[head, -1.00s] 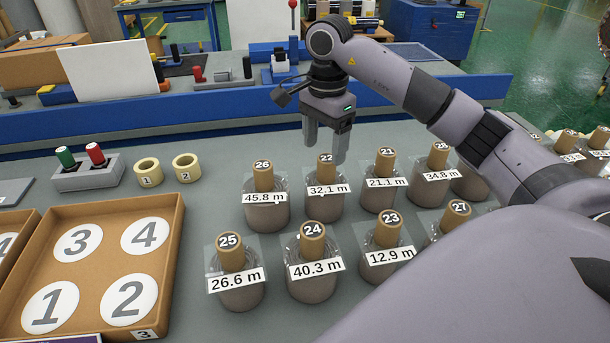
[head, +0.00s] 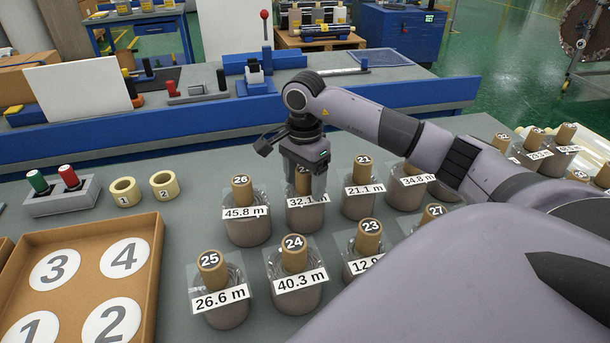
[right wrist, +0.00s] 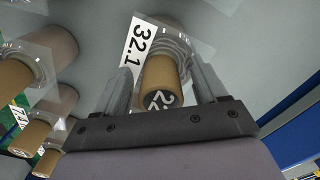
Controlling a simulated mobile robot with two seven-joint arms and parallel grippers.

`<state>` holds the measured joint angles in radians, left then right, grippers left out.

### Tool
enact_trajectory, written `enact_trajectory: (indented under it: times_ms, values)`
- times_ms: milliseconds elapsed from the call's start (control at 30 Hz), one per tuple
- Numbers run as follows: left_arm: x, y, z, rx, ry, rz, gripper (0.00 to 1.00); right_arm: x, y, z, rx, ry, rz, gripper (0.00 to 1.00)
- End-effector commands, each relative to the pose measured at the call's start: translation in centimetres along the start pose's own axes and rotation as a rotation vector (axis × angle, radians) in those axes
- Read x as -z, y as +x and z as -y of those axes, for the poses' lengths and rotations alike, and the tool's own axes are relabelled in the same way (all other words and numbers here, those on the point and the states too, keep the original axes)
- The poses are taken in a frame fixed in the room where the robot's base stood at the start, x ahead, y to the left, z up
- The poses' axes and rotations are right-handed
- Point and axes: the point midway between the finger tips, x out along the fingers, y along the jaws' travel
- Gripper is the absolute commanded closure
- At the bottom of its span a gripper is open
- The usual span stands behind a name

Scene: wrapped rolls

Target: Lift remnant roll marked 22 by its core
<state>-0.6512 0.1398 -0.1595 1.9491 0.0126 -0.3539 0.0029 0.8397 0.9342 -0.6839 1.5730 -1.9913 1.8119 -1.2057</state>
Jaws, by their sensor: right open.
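The roll marked 22 (head: 306,217) stands upright in the back row, wrapped in clear film with a 32.1 m label. My right gripper (head: 305,190) is over it and hides most of its core and number. In the right wrist view the brown core of roll 22 (right wrist: 161,80) sits between the two open fingers of the right gripper (right wrist: 163,85). A small gap shows beside the core, and I cannot tell whether either finger touches it. My left gripper is not in view.
Close neighbours are roll 26 (head: 243,230) on the left, roll 21 (head: 359,203) on the right and roll 24 (head: 297,297) in front. A brown tray (head: 158,255) with numbered circles lies at left. A blue-edged bench (head: 200,128) runs behind.

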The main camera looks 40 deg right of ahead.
Motion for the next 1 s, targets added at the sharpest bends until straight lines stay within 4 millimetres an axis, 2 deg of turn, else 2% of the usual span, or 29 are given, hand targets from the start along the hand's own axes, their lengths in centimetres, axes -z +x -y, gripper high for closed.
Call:
enact_trajectory:
  times_ms: [67,300,733,867,1000]
  values:
    - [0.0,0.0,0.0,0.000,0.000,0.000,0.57,0.0,0.0,0.0,0.000,0.000,0.000,0.29]
    - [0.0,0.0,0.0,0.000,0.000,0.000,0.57,0.0,-0.1,0.0,0.000,0.000,0.000,1.00]
    - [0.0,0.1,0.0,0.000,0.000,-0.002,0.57,0.0,-0.8,0.1,0.004,0.001,-0.001,1.00]
    - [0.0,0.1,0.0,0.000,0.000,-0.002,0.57,0.0,-2.2,0.1,0.006,0.001,0.000,1.00]
    - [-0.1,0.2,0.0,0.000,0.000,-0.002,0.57,0.0,-4.8,0.2,0.008,0.001,0.000,1.00]
